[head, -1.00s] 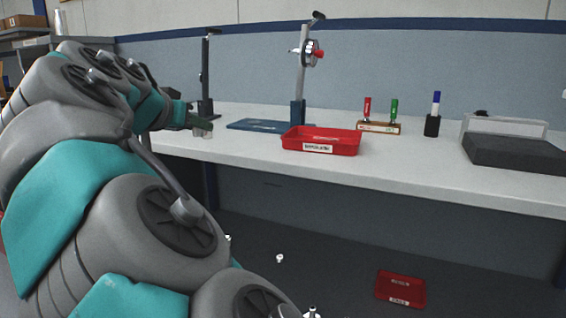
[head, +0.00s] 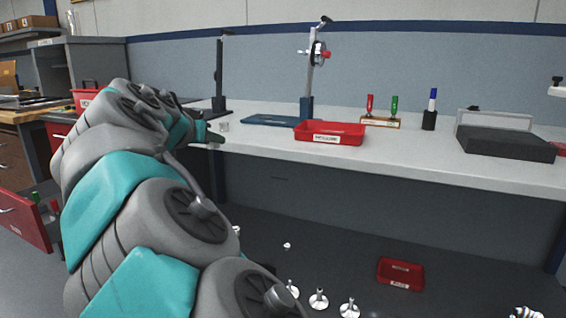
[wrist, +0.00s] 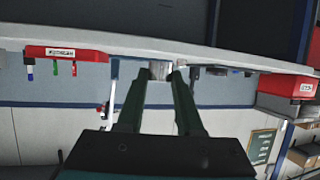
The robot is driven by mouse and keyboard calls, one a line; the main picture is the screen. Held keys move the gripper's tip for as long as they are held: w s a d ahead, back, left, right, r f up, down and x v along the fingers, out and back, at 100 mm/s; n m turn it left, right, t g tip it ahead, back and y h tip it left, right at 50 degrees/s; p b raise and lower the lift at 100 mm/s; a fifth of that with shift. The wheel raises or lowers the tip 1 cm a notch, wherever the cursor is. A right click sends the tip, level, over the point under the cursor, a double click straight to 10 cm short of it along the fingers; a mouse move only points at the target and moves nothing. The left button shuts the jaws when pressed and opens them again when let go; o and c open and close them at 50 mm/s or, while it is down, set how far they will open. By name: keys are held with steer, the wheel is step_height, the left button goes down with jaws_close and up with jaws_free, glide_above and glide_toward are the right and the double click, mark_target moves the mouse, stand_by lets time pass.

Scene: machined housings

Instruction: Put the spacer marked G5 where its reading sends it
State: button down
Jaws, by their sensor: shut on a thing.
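My gripper (wrist: 158,74) is shut on a small pale metal spacer (wrist: 158,66), which sits between the dark green fingertips. In the head view the spacer (head: 224,126) shows at the tip of my gripper (head: 215,135), near the bench's front edge, left of the red tray. No G5 mark is readable on it. A gauge stand (head: 309,75) with a round dial rises behind the red labelled tray (head: 335,138) on the bench (head: 410,158). The dial reading is too small to tell. The tray's label is not legible.
A blue plate (head: 270,119) and a dark upright stand (head: 219,80) are near my gripper. Marker rack (head: 380,121), black cup (head: 429,121) and dark block (head: 505,143) stand rightward. Another red tray (head: 400,274) and small metal parts (head: 318,299) lie low. A red drawer (head: 22,222) stands open left.

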steer(key=w+d+f+n+y+p, duration=0.1)
steer(key=w+d+f, duration=0.55)
steer(key=f, duration=0.45)
steer(key=w+d+f, duration=0.6)
steer(key=w+f, duration=0.1)
steer(key=f, duration=0.4)
steer(key=s+d+f, duration=0.3)
steer(key=d+f, duration=0.5)
steer(key=d, duration=0.1)
steer(key=s+d+f+n+y+p, duration=0.1)
steer(key=s+d+f, duration=0.2)
steer(key=d+f, duration=0.5)
steer(key=shift+d+f+y, duration=0.3)
steer(key=shift+d+f, duration=0.05)
steer(key=shift+d, duration=0.35)
